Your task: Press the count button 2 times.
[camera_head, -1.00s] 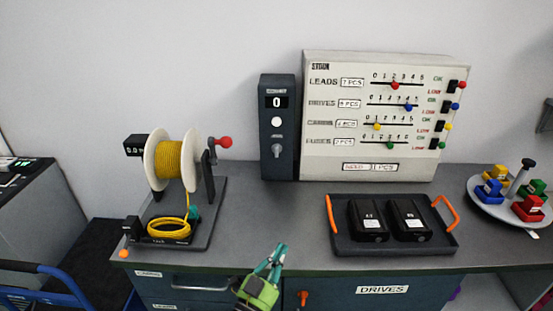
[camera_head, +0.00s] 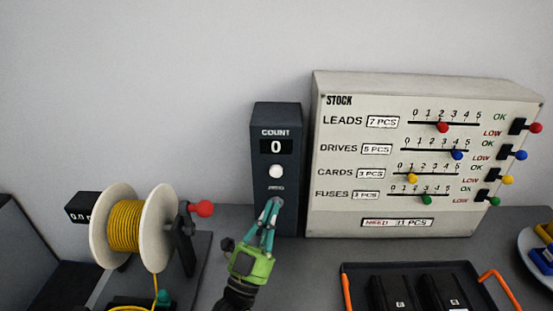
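The dark count box (camera_head: 262,118) stands upright against the wall, with a display (camera_head: 277,147) reading 0. Its round white count button (camera_head: 276,171) is below the display and is fully visible. A small label (camera_head: 276,188) sits under the button. My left gripper (camera_head: 274,202), green with teal fingers, points up in front of the box's lower part. Its fingertips are together, with nothing seen between them. They are below the button in the picture and cover the lever under the label. I cannot tell whether they touch the box. My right gripper is not in view.
A stock panel (camera_head: 400,226) with coloured sliders stands right of the box. A yellow wire spool (camera_head: 127,224) with a red-knobbed crank (camera_head: 201,208) is at the left. A dark tray (camera_head: 361,268) with black drives (camera_head: 443,293) lies in front of the panel.

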